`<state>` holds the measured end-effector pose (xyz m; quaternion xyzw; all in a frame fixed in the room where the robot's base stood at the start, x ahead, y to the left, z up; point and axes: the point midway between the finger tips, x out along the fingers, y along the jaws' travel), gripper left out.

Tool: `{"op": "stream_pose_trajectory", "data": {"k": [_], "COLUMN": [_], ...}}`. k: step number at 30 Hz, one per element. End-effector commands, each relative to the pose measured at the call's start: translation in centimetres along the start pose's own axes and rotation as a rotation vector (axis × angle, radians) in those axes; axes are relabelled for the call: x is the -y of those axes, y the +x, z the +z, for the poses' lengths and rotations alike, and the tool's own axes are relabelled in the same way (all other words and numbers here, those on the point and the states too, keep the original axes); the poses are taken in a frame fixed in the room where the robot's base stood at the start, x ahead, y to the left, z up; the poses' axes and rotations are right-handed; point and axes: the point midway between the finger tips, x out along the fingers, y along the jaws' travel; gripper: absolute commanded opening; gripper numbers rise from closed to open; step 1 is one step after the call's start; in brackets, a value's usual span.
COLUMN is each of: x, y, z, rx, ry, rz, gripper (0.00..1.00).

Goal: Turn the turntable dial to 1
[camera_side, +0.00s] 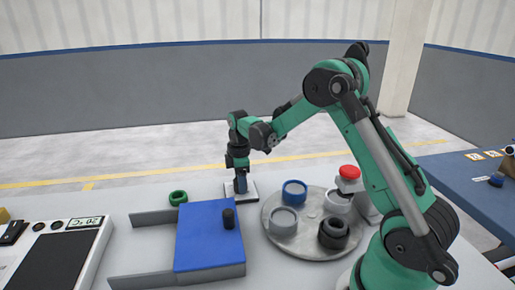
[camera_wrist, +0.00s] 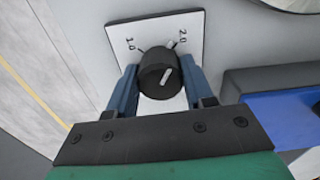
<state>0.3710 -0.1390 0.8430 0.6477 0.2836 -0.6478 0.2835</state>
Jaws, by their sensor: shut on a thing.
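The dial (camera_wrist: 155,82) is a round black knob with a white pointer mark, on a white square plate (camera_wrist: 187,22) marked 1.0 at left and 2.0 at right. In the wrist view the white mark slants up and right, more toward the 2.0 side than the 1.0 side. My gripper (camera_wrist: 160,76) has its two blue fingers on either side of the knob, shut on it. In the side view my gripper (camera_side: 240,187) points down over the plate (camera_side: 229,195), and hides the knob. The turntable (camera_side: 275,238) is a round grey disc to the right.
On the turntable stand a blue-topped ring (camera_side: 294,192), two grey rings and a black ring (camera_side: 334,233). A red button (camera_side: 350,172) is behind it.

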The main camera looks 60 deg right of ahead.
Motion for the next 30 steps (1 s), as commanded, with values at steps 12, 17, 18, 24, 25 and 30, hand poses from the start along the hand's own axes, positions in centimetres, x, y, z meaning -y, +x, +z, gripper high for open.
{"op": "stream_pose_trajectory", "data": {"k": [12,17,18,24,25,30], "x": [-0.03,-0.04,-0.05,-0.06,-0.06,-0.07], "y": [-0.01,-0.01,-0.01,-0.01,-0.01,-0.01], "z": [-0.01,-0.02,-0.02,-0.03,-0.04,-0.04], "rx": [0.000,0.000,0.000,0.000,0.000,0.000], "ry": [-0.395,-0.547,-0.585,-0.775,-0.803,-0.961], "rz": [0.000,0.000,0.000,0.000,0.000,0.000], "gripper": [0.00,0.00,0.00,0.00,0.00,0.00]}}
